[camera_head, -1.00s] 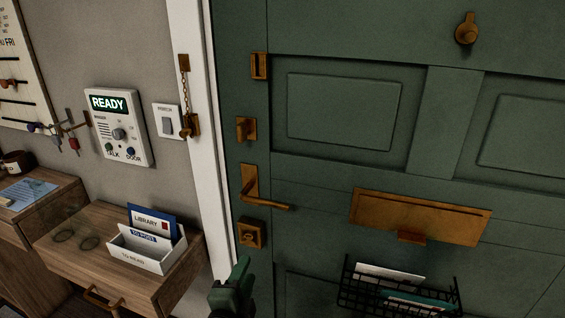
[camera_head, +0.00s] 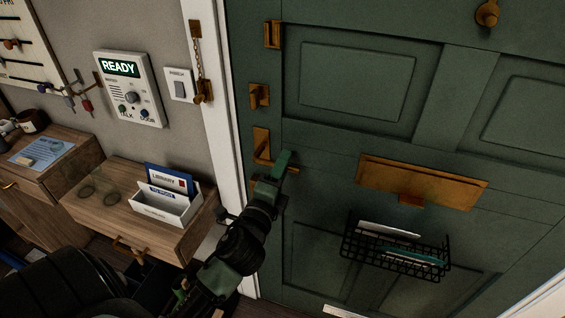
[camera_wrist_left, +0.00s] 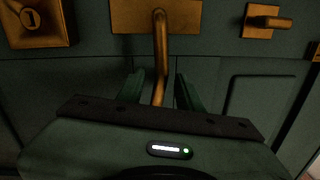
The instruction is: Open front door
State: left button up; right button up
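The green front door (camera_head: 350,85) is shut in its white frame. Its brass lever handle (camera_head: 262,141) is on the left side of the door, partly hidden by my left gripper (camera_head: 274,166). In the left wrist view the lever (camera_wrist_left: 159,55) runs between the two green fingers of my left gripper (camera_wrist_left: 159,88). The fingers are open, one on each side of it, with gaps visible. A brass thumb-turn (camera_head: 258,96) and a latch piece (camera_head: 273,34) sit above the handle. The brass lock (camera_wrist_left: 37,22) shows in the left wrist view. My right gripper is not in view.
A door chain (camera_head: 200,65) hangs on the frame. A READY intercom panel (camera_head: 128,88) and a switch (camera_head: 179,85) are on the wall. A wooden cabinet with a letter holder (camera_head: 165,208) stands left. A wire basket (camera_head: 395,249) hangs below the brass mail slot (camera_head: 422,182).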

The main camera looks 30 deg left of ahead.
pick_arm(q)
jog(key=shift+w, duration=0.1)
grip_shut()
dwell(1.4)
